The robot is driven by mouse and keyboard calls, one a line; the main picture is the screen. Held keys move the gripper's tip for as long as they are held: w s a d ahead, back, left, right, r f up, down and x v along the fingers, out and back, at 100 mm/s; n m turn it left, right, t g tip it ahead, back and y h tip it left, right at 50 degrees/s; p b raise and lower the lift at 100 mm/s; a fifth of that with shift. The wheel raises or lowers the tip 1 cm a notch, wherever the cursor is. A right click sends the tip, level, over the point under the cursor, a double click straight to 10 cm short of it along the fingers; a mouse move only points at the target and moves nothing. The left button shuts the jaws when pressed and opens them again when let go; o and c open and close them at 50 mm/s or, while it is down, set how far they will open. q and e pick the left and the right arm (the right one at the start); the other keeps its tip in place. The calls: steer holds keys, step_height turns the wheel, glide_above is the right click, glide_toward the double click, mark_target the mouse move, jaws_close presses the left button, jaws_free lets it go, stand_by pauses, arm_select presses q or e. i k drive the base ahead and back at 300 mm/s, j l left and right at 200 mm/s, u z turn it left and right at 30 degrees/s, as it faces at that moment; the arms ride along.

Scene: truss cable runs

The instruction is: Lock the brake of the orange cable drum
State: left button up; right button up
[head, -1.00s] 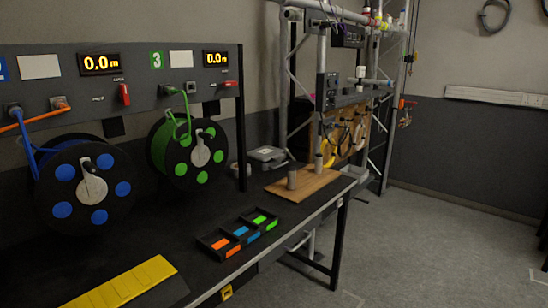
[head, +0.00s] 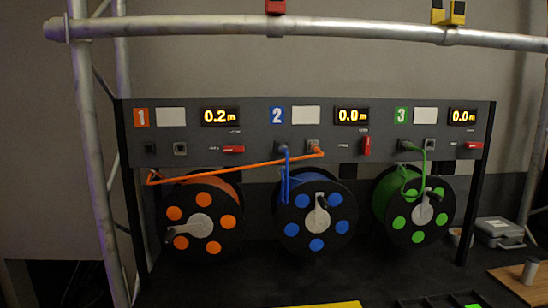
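The orange cable drum (head: 203,224), black with orange discs and a crank handle at its lower left, hangs at station 1, leftmost in the head view. Above it on the grey panel is a red lever (head: 234,149), lying horizontal; its small labels are unreadable. The station 1 display (head: 220,117) reads 0.2 m. The orange cable (head: 235,167) runs from the drum's upper left across to a socket of station 2. Neither of my grippers is in view.
The blue drum (head: 317,216) has an upright red lever (head: 366,145) above it. The green drum (head: 416,212) has a horizontal red lever (head: 473,145). A metal truss (head: 300,29) crosses above, with an upright pole at left. The dark bench lies below.

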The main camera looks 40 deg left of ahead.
mark_target(231, 149)
steer(key=u, duration=1.65)
